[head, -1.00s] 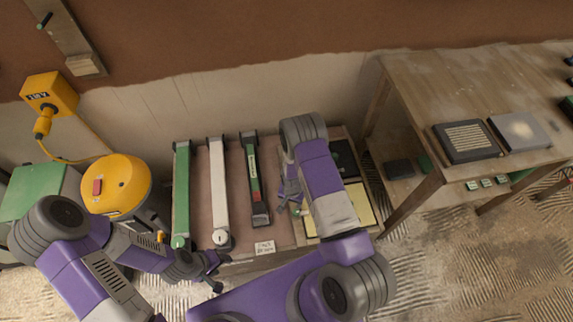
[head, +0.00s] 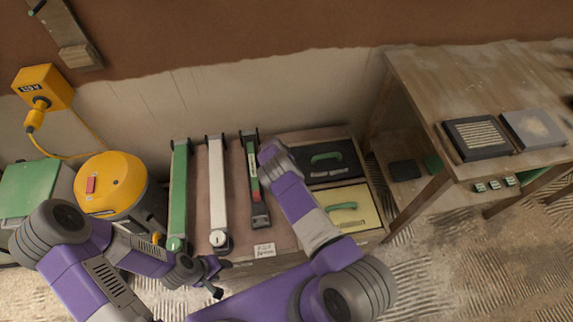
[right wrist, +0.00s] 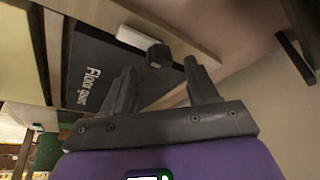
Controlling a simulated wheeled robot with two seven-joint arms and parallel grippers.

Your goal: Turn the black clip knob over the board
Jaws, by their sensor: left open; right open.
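In the right wrist view a black knob (right wrist: 159,55) sits at the end of a white block (right wrist: 140,40), beside a dark board with white lettering (right wrist: 90,75). The knob lies beyond my right gripper (right wrist: 158,80), whose two fingers are apart and empty, with the knob between their tips in the picture and not visibly touched. In the head view the right forearm hides the right gripper, and I cannot make out this knob there. My left gripper (head: 215,275) is open and empty in front of the tray.
A wooden tray (head: 289,243) holds green and white bars, a black panel (head: 318,173) and a yellow panel (head: 355,198) with green handles. A yellow drum (head: 120,180) stands left. A wooden table (head: 440,90) stands right. A black piece (head: 38,7) shows on the upper-left wall.

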